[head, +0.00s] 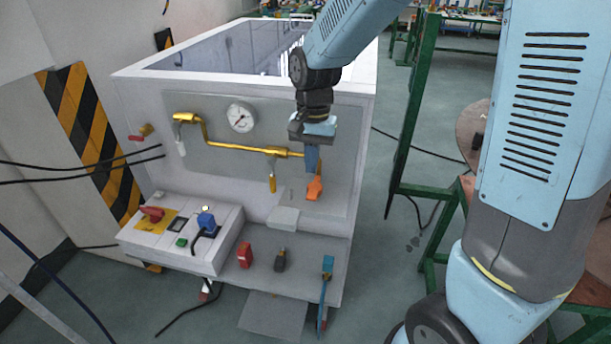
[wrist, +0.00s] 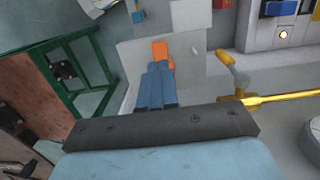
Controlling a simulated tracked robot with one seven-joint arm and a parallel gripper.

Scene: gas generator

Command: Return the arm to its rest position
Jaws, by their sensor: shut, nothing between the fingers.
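My gripper (head: 312,165) hangs fingers-down in front of the generator's right front panel, at the end of my raised light-blue arm. Its blue fingers (wrist: 156,75) are together in the wrist view, with nothing held between them. An orange part (head: 314,188) shows just at the fingertips, and also in the wrist view (wrist: 161,53). I cannot tell whether the fingers touch it. The gold pipe (head: 240,149) with its valve handles (head: 272,183) is to the left of my gripper, near it.
The generator's lower shelf (head: 318,262) holds a red item (head: 245,255), a dark item (head: 280,260) and a blue-handled tool (head: 326,280). The control box (head: 180,235) is at left. A green frame (head: 415,100) stands at right. Open floor (head: 400,240) lies between.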

